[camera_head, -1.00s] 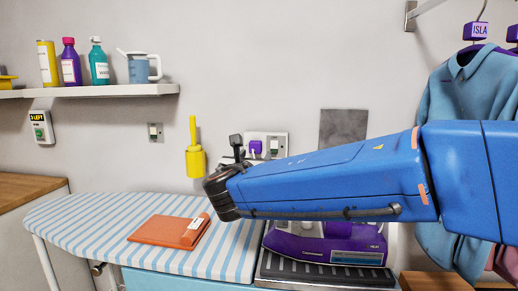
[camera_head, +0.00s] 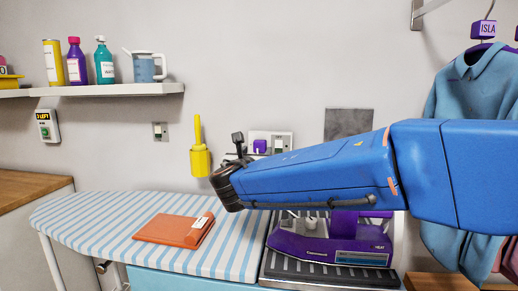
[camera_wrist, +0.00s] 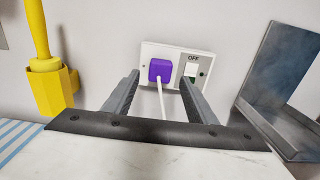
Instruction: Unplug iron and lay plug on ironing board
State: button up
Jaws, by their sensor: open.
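The purple plug (camera_head: 260,146) sits in the wall socket (camera_head: 284,139). In the wrist view the plug (camera_wrist: 160,70) has a white cord hanging down, and the socket plate (camera_wrist: 205,62) has a switch marked OFF on its right. My gripper (camera_wrist: 158,88) is open and empty, its two fingers on either side of the cord's line in that view, apart from the plug. The purple iron (camera_head: 315,247) stands on a dark ribbed rest at the right end of the striped ironing board (camera_head: 90,217). My arm hides part of the iron.
An orange folded item (camera_head: 172,230) lies on the board. A yellow holder (camera_head: 200,161) hangs on the wall left of the socket; a grey metal plate (camera_head: 348,124) is to its right. A shelf (camera_head: 100,90) with bottles is upper left. Shirts (camera_head: 470,100) hang at right.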

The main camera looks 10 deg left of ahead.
aim_at(259, 148)
jog(key=shift+w+d, duration=0.1)
jog(key=shift+w, duration=2.35)
grip_shut()
jog(key=shift+s, duration=0.25)
jog(key=shift+s, duration=2.75)
